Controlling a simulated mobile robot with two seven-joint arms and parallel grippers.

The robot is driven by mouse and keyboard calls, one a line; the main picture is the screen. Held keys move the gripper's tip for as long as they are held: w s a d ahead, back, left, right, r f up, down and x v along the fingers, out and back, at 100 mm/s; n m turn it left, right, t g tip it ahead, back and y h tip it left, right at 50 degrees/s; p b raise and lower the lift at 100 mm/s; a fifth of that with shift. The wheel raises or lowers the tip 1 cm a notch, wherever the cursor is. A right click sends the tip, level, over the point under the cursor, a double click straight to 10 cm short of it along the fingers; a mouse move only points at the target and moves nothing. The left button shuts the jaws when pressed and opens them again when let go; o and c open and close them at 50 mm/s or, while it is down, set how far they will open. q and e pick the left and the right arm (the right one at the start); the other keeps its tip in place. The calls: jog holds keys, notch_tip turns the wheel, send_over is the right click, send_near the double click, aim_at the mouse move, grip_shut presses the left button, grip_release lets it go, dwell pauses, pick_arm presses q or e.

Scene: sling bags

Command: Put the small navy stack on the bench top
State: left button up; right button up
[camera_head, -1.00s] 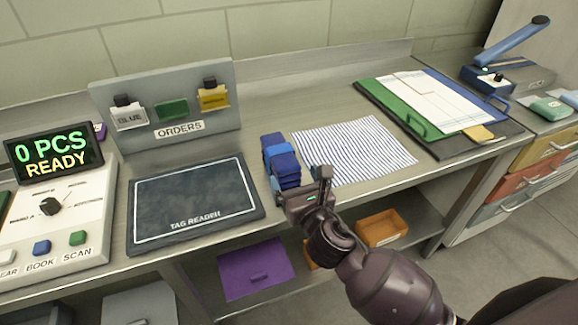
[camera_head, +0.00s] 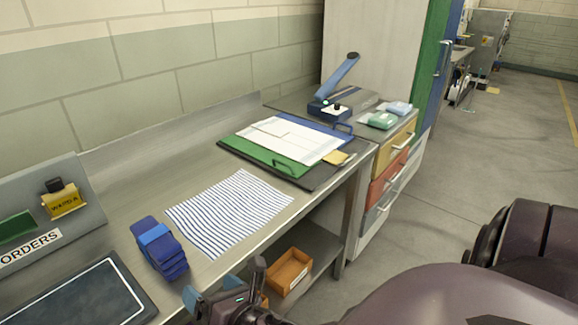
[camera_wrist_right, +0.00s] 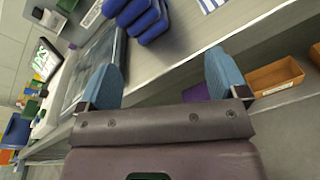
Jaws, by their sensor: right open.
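The small navy stack (camera_head: 160,248) lies on the metal bench top (camera_head: 185,178), between the tag reader pad and a striped cloth. A lighter blue band runs across it. It also shows at the top of the right wrist view (camera_wrist_right: 140,18). My right gripper (camera_head: 228,292) is at the bench's front edge, just in front and to the right of the stack, apart from it. Its blue-tipped fingers (camera_wrist_right: 165,85) are spread with nothing between them. My left gripper is not in view.
The striped cloth (camera_head: 228,212) lies right of the stack. The tag reader (camera_head: 80,300) is to its left, the orders rack (camera_head: 50,215) behind. A black mat with green folder (camera_head: 265,160) and papers lies farther right. An orange bin (camera_head: 289,270) sits on the lower shelf.

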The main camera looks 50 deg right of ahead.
jog(key=s+d+f+m+g, duration=0.2)
jog(key=s+d+f+m, duration=0.2)
jog(key=m, duration=1)
jog(key=s+d+f+m+g, duration=0.3)
jog(key=s+f+m, duration=0.7)
jog(key=m, duration=0.5)
jog(key=shift+d+f+m, duration=0.3)
jog(key=shift+d+f, duration=0.4)
jog(key=shift+f, duration=0.5)
jog(key=shift+s, duration=0.1)
